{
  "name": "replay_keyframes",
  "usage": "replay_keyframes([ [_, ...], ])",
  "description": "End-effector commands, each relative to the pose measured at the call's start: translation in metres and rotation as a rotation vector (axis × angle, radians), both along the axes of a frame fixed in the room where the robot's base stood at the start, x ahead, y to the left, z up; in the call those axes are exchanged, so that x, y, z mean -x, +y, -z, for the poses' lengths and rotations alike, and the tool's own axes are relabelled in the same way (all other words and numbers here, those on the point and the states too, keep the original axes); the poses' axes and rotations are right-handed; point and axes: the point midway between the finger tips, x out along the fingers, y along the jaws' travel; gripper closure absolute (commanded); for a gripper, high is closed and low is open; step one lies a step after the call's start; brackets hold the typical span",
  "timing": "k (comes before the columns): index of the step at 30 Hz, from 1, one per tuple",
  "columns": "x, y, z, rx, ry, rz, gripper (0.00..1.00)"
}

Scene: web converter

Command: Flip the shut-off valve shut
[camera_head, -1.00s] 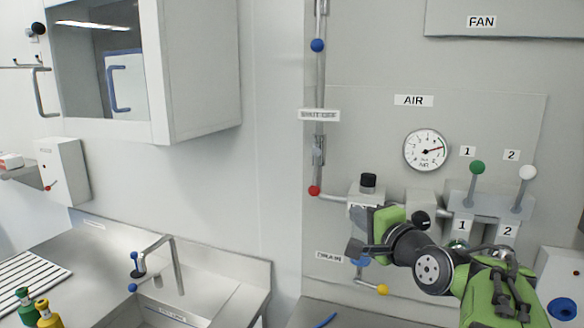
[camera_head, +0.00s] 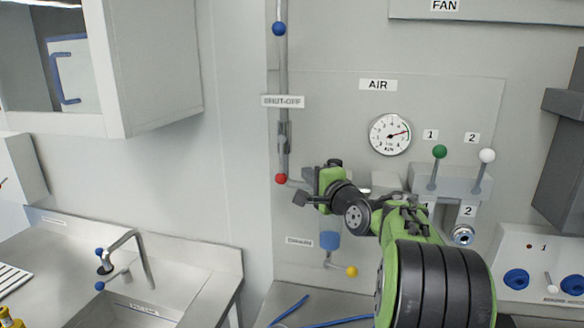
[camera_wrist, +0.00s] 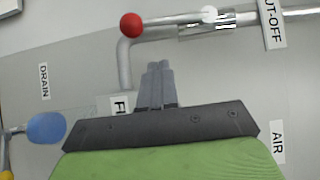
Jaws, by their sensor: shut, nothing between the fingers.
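The shut-off valve (camera_head: 284,138) is a metal body on the vertical pipe under the SHUT-OFF label (camera_head: 283,101). Its lever lies along the pipe and ends in a red ball (camera_head: 281,179) at the bottom. In the wrist view, the red ball (camera_wrist: 131,25) and the lever (camera_wrist: 172,19) show above my fingers, with the valve body (camera_wrist: 207,28) to the right. My gripper (camera_head: 300,198) is shut and empty, just below and to the right of the red ball in the head view. In the wrist view, my closed fingertips (camera_wrist: 157,68) appear apart from the ball.
The air gauge (camera_head: 390,134) and the green (camera_head: 439,151) and white (camera_head: 487,155) ball levers are to the right. The drain's yellow ball (camera_head: 351,271) is below. A blue ball (camera_head: 279,28) is higher on the pipe. The wall left of the pipe is clear.

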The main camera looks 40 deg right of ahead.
Motion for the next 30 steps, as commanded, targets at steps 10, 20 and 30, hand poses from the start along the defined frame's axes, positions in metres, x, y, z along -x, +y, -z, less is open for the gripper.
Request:
replay_keyframes([
  [10,-0.044,0.021,-0.001,0.000,0.000,-0.001,1.00],
  [20,-0.045,0.021,0.000,0.000,0.000,0.002,1.00],
  [30,-0.048,0.024,0.003,-0.035,-0.039,0.001,1.00],
])
